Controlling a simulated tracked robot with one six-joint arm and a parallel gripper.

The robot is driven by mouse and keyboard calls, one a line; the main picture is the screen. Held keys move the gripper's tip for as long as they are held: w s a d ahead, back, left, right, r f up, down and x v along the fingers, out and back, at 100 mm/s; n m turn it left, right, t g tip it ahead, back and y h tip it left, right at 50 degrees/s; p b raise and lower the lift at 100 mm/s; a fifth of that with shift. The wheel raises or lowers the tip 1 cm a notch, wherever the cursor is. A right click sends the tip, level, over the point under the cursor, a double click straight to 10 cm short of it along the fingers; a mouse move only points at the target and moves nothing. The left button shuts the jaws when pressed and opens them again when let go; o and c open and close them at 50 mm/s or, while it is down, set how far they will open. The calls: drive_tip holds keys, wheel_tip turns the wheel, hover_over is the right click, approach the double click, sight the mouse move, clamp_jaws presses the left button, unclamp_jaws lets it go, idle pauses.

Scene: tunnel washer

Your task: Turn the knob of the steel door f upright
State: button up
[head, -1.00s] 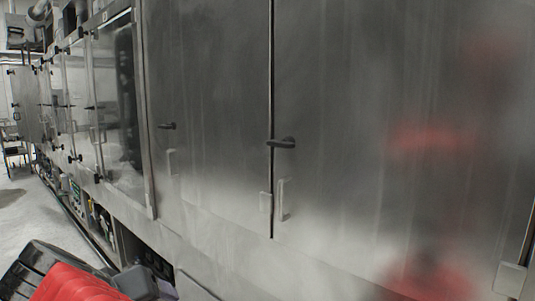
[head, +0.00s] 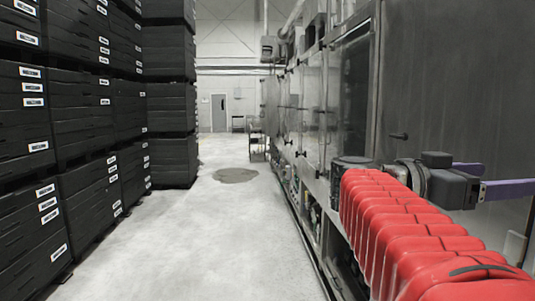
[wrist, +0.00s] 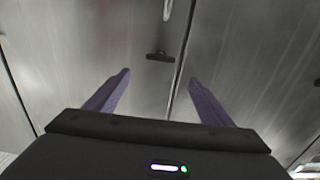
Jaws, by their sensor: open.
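A dark knob (wrist: 160,56) on a steel door shows in the wrist view, beside a door seam. It lies crosswise in that picture, ahead of and between the fingertips, apart from them. My gripper (wrist: 157,79) is open and empty, with its two purple fingers spread. In the head view my gripper (head: 497,178) is in front of the large steel door panel at the right. Another dark knob (head: 398,136) lies level on a steel panel farther along. I see no letter f on any door.
The washer's glazed doors (head: 313,105) run away along the right. Stacked black crates (head: 85,140) line the left side. The pale floor (head: 205,240) between them is clear, with a dark patch farther off. A grey door (head: 219,113) is in the far wall.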

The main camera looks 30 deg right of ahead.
drive_tip(key=shift+d, duration=0.1)
drive_tip(key=x, duration=1.3)
drive_tip(key=shift+d, duration=0.3)
drive_tip(key=shift+c, duration=0.3)
drive_tip(key=c, duration=1)
